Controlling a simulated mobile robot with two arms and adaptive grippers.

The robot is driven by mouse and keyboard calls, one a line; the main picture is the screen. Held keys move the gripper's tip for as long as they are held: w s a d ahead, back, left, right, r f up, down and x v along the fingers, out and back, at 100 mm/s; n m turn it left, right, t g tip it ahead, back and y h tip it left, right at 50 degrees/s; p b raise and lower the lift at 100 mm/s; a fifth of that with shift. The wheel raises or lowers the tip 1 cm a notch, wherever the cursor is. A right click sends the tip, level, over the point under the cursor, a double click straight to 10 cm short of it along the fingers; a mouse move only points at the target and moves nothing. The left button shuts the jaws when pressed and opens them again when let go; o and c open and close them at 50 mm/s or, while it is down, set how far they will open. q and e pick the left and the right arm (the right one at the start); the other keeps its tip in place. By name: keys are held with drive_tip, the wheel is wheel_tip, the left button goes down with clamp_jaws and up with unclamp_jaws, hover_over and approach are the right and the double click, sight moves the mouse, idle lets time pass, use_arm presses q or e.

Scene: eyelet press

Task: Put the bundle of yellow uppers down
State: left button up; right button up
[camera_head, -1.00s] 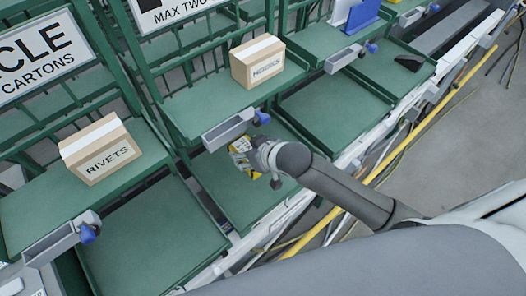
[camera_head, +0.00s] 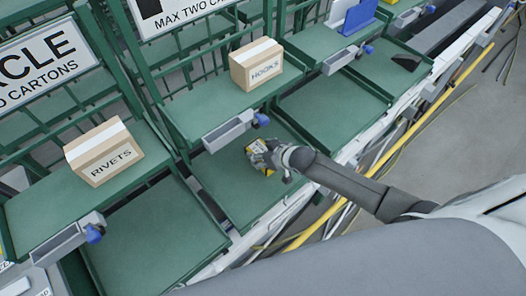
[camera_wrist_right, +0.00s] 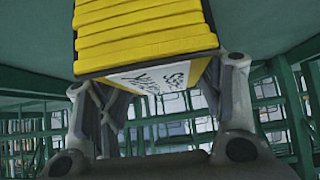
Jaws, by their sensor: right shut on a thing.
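The bundle of yellow uppers (camera_head: 260,157) is in my right gripper (camera_head: 268,158), over the lower green tray below the HOOKS carton. In the right wrist view the bundle (camera_wrist_right: 145,35) is a stack of yellow layers with a white printed label on its near face. The right gripper's fingers (camera_wrist_right: 160,95) are on either side of it. I cannot tell whether the bundle touches the tray (camera_head: 225,190). My left gripper is not in view.
A HOOKS carton (camera_head: 257,64) and a RIVETS carton (camera_head: 104,152) stand on upper green shelves. Grey holders with blue knobs (camera_head: 262,119) are on the shelf fronts. The neighbouring lower trays (camera_head: 150,245) and (camera_head: 335,105) look empty. A yellow pipe (camera_head: 400,145) runs along the front.

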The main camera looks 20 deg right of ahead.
drive_tip(key=shift+f, duration=0.15)
drive_tip(key=o, duration=1.3)
drive_tip(key=shift+c, duration=0.2)
drive_tip(key=shift+r, duration=0.25)
drive_tip(key=v, duration=1.2)
drive_tip(key=shift+b, duration=0.45)
